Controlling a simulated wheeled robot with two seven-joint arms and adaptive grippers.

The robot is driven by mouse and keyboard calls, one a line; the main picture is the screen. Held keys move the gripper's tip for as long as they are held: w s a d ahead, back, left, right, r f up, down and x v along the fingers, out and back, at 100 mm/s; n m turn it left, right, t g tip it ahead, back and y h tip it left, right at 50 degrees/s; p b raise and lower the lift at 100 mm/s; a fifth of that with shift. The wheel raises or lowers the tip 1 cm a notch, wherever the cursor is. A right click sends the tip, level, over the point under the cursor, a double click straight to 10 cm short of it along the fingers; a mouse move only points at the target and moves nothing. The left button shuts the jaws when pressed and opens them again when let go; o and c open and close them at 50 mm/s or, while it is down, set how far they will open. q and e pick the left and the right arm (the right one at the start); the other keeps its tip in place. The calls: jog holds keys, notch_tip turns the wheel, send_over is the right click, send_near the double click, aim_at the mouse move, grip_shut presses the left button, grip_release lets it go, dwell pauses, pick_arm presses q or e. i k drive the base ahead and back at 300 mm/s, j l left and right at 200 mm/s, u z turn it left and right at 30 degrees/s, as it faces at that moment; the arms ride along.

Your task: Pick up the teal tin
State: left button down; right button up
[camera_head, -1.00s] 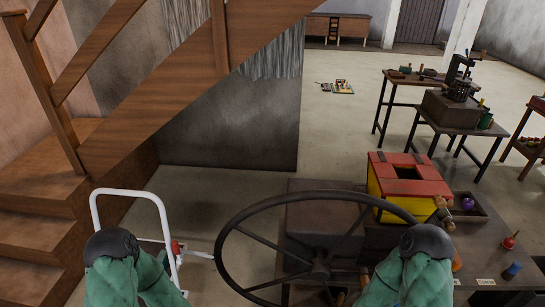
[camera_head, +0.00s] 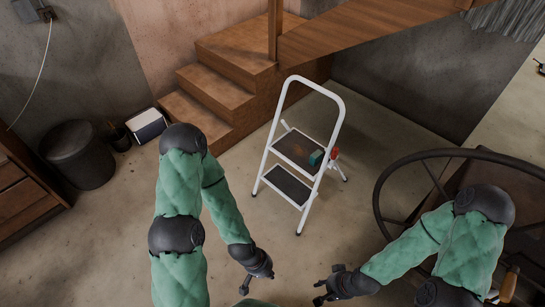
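A small teal tin (camera_head: 316,157) sits on the upper step of a white step ladder (camera_head: 269,148), near the step's right side. My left gripper (camera_head: 247,284) hangs low in front of the ladder, well apart from the tin. It is small and dark, and I cannot tell whether it is open. My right gripper (camera_head: 321,292) is low at the bottom centre, also apart from the tin. Its fingers look spread, with nothing visible between them.
Wooden stairs (camera_head: 225,62) rise behind the ladder. A large dark wheel (camera_head: 378,190) stands at the right. A dark round bin (camera_head: 80,155) and a white-topped box (camera_head: 147,125) are at the left. The floor in front of the ladder is clear.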

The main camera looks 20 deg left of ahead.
aim_at(316, 158)
jog(key=i+j+z, duration=0.1)
jog(key=i+j, duration=0.3)
jog(key=i+j+z, duration=0.1)
jog(key=i+j, duration=0.25)
jog(key=i+j+z, duration=0.1)
jog(key=i+j, duration=0.25)
jog(key=j, duration=0.2)
jog(key=i+j, duration=0.3)
jog(key=j, duration=0.2)
jog(key=i+j+z, duration=0.15)
jog(key=i+j, duration=0.2)
jog(key=j, duration=0.1)
